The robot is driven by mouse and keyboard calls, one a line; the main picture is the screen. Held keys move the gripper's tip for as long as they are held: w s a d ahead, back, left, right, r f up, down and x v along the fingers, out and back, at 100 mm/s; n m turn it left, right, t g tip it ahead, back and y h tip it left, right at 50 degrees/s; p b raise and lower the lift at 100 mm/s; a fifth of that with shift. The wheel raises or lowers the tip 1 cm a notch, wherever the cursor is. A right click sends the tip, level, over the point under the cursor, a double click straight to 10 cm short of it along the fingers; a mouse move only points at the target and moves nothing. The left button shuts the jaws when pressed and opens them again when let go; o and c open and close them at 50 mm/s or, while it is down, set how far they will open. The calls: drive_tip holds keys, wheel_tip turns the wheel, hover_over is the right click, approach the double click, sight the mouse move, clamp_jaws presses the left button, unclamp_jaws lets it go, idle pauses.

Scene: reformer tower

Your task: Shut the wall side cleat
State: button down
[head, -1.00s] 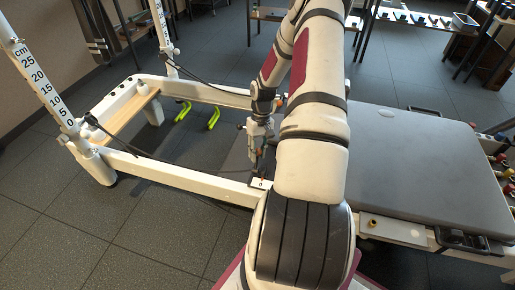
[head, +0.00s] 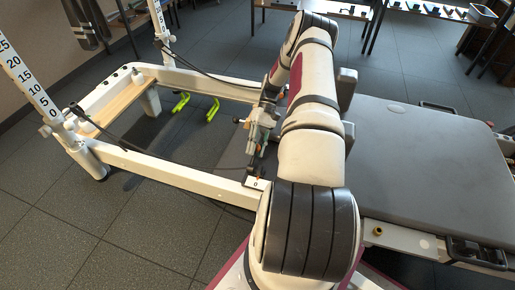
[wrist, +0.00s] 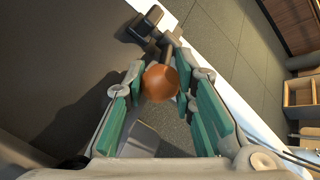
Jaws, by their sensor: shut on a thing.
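An orange ball knob (wrist: 160,83) sits between the green finger pads of my gripper (wrist: 161,72) in the wrist view. My gripper is shut on this knob. A dark stem runs from the knob towards a black cleat bracket (wrist: 148,30) on a white rail, just beyond the fingertips.
The white reformer frame (head: 170,174) extends left, with a tall measuring post (head: 28,75) and a black rope. A grey padded carriage (head: 420,165) lies right of my arm. Green hooks (head: 213,110) show inside the frame. Tiled floor (head: 115,235) lies open in front.

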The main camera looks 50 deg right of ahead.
drive_tip(key=shift+d+f, duration=0.1)
drive_tip(key=shift+f, duration=0.05)
idle(0.3)
drive_tip(key=c, duration=1.3)
unclamp_jaws()
drive_tip(key=shift+v, duration=6)
drive_tip(key=shift+w, duration=0.1)
